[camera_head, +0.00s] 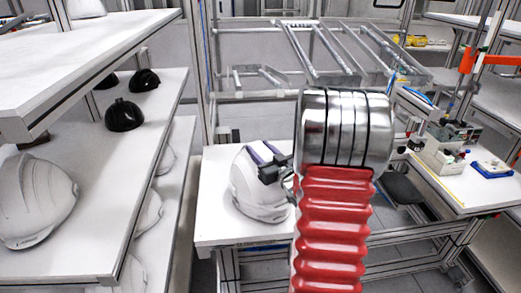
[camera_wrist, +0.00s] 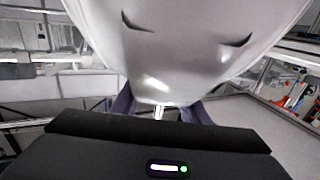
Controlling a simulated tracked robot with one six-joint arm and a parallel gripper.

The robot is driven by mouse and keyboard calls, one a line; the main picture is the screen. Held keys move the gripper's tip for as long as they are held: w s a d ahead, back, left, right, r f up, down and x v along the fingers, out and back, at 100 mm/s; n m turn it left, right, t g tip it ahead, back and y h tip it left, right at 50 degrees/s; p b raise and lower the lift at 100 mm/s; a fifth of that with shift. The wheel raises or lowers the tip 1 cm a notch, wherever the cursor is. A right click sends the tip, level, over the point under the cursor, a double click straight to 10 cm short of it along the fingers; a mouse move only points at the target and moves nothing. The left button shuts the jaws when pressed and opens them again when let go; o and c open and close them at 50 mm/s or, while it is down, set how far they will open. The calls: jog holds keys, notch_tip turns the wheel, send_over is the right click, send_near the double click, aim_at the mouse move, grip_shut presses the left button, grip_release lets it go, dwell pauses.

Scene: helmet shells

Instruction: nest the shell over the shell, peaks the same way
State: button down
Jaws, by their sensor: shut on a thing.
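A white helmet shell (camera_head: 246,185) is at the white table in the middle of the head view. My gripper (camera_head: 264,153), black with purple fingers, is shut on this shell near its top right. In the wrist view the white shell (camera_wrist: 165,55) fills the upper middle, with two dark curved slots, and its near edge lies between the purple fingers (camera_wrist: 158,112). I cannot tell whether the shell touches the table or another shell under it. No second shell stands apart on this table. My arm hides the area to the right of the shell.
A shelf rack at left holds a large white helmet (camera_head: 35,200) and black helmets (camera_head: 124,115). The white table (camera_head: 215,165) has bare space around the shell. A metal frame (camera_head: 325,60) stands behind it. A side bench at right holds a device (camera_head: 445,150) and a blue tray (camera_head: 491,168).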

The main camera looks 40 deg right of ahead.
jog(key=shift+f, duration=0.75)
dwell(0.3)
jog(key=c, duration=1)
grip_release()
jog(key=shift+f, duration=0.1)
jog(key=v, duration=1.3)
jog(key=shift+s+a, duration=0.1)
jog(key=shift+s, duration=0.3)
